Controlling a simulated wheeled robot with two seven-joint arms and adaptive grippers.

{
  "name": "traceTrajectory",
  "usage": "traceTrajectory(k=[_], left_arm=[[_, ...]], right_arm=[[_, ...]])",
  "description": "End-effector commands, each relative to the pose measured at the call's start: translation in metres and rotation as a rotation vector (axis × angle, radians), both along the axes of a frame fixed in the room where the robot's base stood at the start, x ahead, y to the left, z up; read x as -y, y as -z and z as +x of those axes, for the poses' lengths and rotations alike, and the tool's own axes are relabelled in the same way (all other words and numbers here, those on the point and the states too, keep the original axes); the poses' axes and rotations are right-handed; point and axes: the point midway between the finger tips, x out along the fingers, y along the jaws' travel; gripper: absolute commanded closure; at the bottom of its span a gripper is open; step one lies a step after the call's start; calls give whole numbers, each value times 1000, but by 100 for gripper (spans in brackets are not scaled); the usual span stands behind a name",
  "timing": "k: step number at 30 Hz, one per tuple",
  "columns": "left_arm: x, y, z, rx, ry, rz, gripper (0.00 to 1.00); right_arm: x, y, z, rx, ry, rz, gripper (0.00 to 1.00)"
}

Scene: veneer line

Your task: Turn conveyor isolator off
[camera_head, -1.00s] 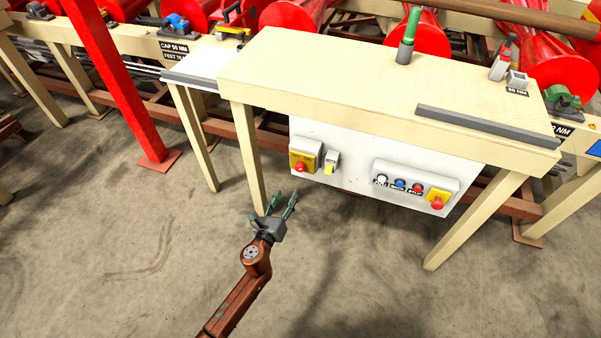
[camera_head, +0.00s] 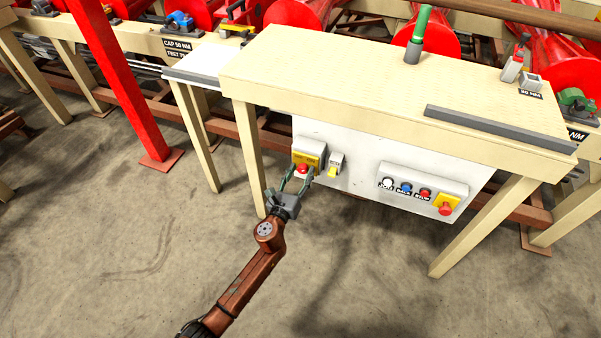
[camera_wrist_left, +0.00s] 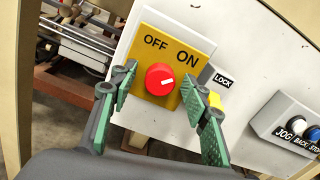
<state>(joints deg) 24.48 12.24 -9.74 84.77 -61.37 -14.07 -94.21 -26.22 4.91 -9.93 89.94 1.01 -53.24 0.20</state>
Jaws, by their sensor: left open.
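The conveyor isolator is a round red knob (camera_wrist_left: 160,79) on a yellow plate (camera_wrist_left: 150,46) marked OFF and ON. Its white mark points right, toward the ON side. In the head view the red knob (camera_head: 302,169) is at the left end of the white panel under the table. My left gripper (camera_head: 294,178) is open in front of it. In the left wrist view the green fingers of my left gripper (camera_wrist_left: 160,86) stand on either side of the knob, with gaps showing. Whether the tips reach its depth is unclear. My right gripper is not in view.
A yellow LOCK piece (camera_wrist_left: 215,100) sits just right of the isolator, close to one finger. Further right is a button box (camera_head: 421,190) with a red stop button on yellow (camera_head: 446,208). A table leg (camera_head: 250,160) stands left of the panel. The tabletop (camera_head: 330,70) overhangs it.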

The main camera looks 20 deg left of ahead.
Motion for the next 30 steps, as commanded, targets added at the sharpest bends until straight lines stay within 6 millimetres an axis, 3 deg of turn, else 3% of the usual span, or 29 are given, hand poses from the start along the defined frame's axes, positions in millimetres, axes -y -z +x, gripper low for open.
traceTrajectory(k=[3, 21, 30], left_arm=[[0, 0, 0, 0, 0, -1, 58], [0, 0, 0, 0, 0, -1, 99], [0, 0, -1, -2, 0, -44, 99]], right_arm=[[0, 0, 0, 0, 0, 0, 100], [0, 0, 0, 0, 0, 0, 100], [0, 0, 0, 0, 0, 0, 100]])
